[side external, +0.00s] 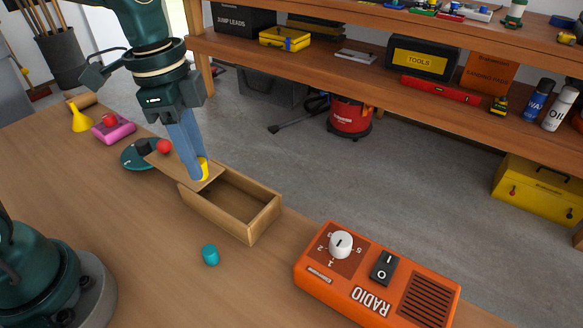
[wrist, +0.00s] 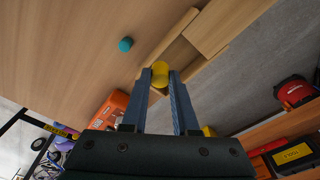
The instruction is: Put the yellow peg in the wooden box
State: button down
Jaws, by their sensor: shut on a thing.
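The yellow peg (side external: 204,167) is between the fingers of my gripper (side external: 196,176), which is shut on it. It also shows at the fingertips in the wrist view (wrist: 160,69). The open wooden box (side external: 250,226) stands on the bench, with its flat lid (side external: 168,163) slid partly off toward the left. In the side view the fingertips and peg overlap the lid's edge at the left end of the opening. The exact height of the peg is hard to tell. The visible inside of the box looks empty.
A teal peg (side external: 210,254) stands in front of the box. An orange radio (side external: 375,280) is to the right. A teal plate (side external: 132,155) with a red ball and dark block, a pink object (side external: 114,129) and a yellow funnel (side external: 81,119) lie to the left.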

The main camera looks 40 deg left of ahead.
jog(key=w+a+n, duration=0.1)
jog(key=w+a, duration=0.1)
jog(key=a, duration=0.4)
jog(key=shift+t+h, duration=0.3)
jog(key=d+f, duration=0.2)
jog(key=d, duration=0.1)
jog(key=w+d+f, duration=0.1)
jog(key=d+f, duration=0.1)
jog(key=d, duration=0.2)
jog(key=w+d+f, duration=0.1)
jog(key=d+f, duration=0.1)
jog(key=d, duration=0.1)
jog(key=shift+d+f, duration=0.35)
jog(key=shift+d, duration=0.05)
jog(key=shift+w+d+f, duration=0.1)
jog(key=shift+f, duration=2)
jog(key=shift+f, duration=0.1)
jog(key=c, duration=1)
grip_release()
jog(key=shift+o, duration=0.2)
